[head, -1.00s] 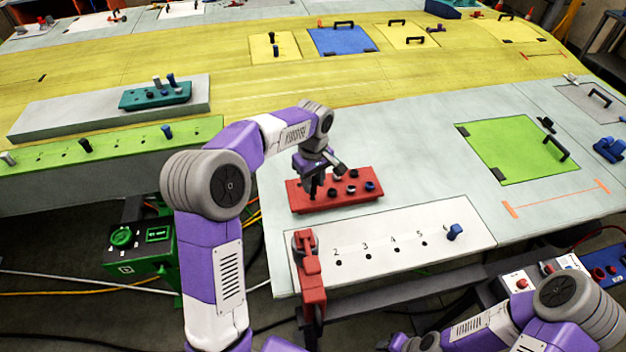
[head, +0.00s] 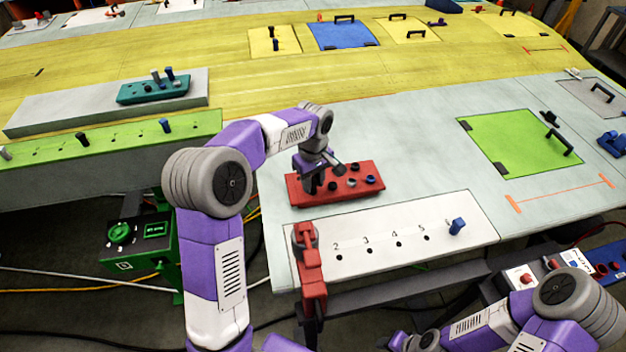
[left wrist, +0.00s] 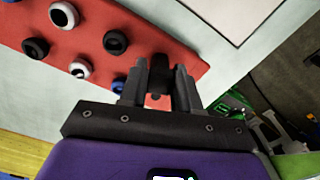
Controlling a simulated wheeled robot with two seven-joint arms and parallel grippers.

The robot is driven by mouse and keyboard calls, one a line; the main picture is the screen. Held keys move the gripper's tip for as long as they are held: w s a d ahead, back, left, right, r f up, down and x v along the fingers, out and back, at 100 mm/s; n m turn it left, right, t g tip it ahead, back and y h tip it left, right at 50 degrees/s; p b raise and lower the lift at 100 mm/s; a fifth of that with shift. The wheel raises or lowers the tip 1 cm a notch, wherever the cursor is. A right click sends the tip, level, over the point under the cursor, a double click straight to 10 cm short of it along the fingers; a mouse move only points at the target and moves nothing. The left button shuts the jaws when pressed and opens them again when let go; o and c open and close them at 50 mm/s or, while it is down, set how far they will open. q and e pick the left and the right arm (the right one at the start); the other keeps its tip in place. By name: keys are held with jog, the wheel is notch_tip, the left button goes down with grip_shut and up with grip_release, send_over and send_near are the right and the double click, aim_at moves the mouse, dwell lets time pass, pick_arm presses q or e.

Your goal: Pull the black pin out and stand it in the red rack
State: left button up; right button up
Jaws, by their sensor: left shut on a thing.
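The red rack (head: 340,195) lies on the pale panel in the middle of the head view. It also shows in the left wrist view (left wrist: 155,40), with black and white round pieces and blue ones on it. My left gripper (head: 312,187) is at the left end of the rack. In the left wrist view its fingers (left wrist: 160,88) are shut on the black pin (left wrist: 160,68), over the rack's end. The pin's lower end is hidden, so I cannot tell how deep it sits. My right gripper is not clearly seen.
A white numbered strip (head: 380,255) with empty holes and a blue pin (head: 457,227) lies in front of the rack. A red clamp (head: 308,262) stands at its left end. Another black pin (head: 81,139) stands in the green strip at left.

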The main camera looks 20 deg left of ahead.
pick_arm(q)
jog(key=o, duration=1.1)
notch_tip(320, 180, up, 8)
jog(key=shift+f+p, duration=0.2)
jog(key=shift+p, duration=0.1)
notch_tip(320, 180, up, 7)
jog(key=p, duration=0.6)
jog(key=shift+p, duration=0.35)
